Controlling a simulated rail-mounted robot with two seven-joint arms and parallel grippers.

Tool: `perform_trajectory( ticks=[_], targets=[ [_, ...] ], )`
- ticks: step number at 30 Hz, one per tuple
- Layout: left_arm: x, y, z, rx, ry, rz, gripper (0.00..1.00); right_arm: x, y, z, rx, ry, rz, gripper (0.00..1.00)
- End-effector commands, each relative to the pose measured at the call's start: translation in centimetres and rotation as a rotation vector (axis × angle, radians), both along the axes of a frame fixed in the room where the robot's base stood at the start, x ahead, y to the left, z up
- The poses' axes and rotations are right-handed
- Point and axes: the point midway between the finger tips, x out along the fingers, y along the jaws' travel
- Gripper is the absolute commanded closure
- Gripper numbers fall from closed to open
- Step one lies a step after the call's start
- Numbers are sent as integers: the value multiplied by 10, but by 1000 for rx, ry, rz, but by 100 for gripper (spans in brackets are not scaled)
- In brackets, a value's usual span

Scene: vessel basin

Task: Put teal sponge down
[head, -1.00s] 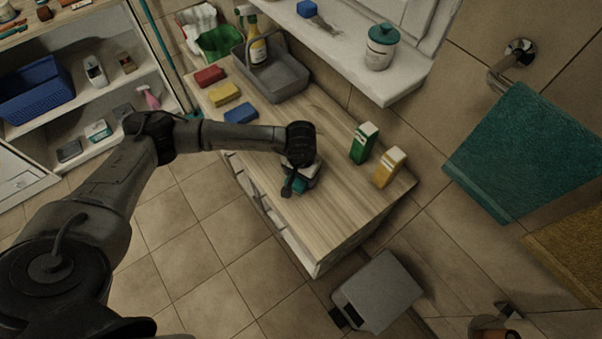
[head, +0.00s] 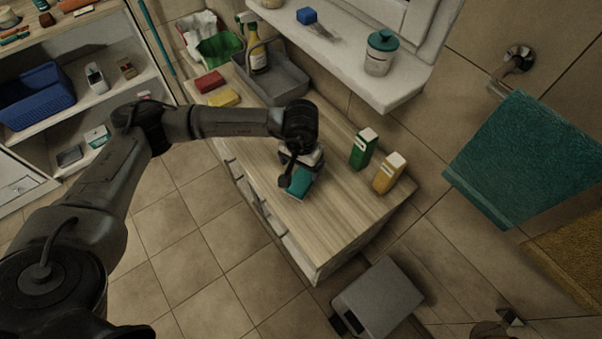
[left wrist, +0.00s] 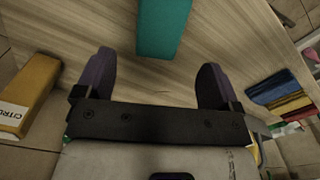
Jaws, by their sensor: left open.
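The teal sponge (head: 300,183) lies on the wooden counter top (head: 325,212), near its front edge. In the left wrist view the sponge (left wrist: 163,25) lies flat on the wood, beyond the fingertips and apart from them. My left gripper (head: 292,172) is just above and behind the sponge in the head view and hides part of it. In the left wrist view its two fingers (left wrist: 155,78) are spread wide with nothing between them. My right gripper is not in view.
A green carton (head: 363,149) and a yellow-orange carton (head: 388,173) stand right of the gripper. A white shelf (head: 352,72) overhangs the back.

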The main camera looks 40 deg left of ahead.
Motion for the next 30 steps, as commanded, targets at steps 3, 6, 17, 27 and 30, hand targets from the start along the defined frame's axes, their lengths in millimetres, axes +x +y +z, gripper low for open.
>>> perform_trajectory(
  ticks=[3,6,17,27,30],
  targets=[
    [0,0,18,0,-2,0,12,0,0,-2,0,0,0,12],
    [0,0,28,-1,-1,1,12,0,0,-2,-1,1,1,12],
    [-2,-8,37,-30,3,5,12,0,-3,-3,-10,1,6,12],
    [-56,-194,45,-903,250,365,12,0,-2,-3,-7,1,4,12],
    [-69,-237,80,-1233,466,607,12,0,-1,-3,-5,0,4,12]
  ],
)
